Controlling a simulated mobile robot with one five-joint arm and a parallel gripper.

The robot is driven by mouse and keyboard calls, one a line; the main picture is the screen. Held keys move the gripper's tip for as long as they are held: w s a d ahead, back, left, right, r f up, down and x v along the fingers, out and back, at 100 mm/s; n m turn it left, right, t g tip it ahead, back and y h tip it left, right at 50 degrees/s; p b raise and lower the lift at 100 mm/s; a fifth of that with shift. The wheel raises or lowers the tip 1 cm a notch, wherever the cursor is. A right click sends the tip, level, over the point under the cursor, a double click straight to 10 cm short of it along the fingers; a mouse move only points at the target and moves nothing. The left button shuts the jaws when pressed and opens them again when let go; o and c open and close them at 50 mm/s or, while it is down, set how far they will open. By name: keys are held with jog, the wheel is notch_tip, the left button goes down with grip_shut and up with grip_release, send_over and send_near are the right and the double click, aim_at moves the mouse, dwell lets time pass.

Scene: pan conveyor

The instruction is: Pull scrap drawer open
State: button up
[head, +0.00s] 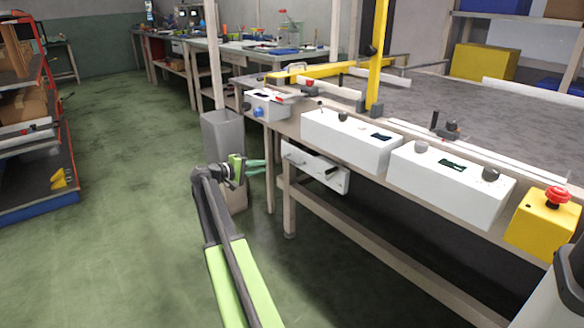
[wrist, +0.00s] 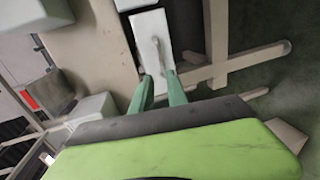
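The scrap drawer (head: 316,175) shows as a white front panel hung under the conveyor table. It looks closed, though its depth is hard to judge.
The table's pale leg (head: 289,205) and lower rail stand below the drawer. A grey bin (head: 222,135) stands behind my gripper. White control boxes (head: 350,140) and a yellow emergency-stop box (head: 541,222) line the table edge above.

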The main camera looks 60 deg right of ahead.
aim_at(292, 162)
jog(key=b+x, duration=0.3)
jog(key=x, duration=1.3)
jog(key=shift+s+d+f, duration=0.1)
grip_shut()
dwell(0.6)
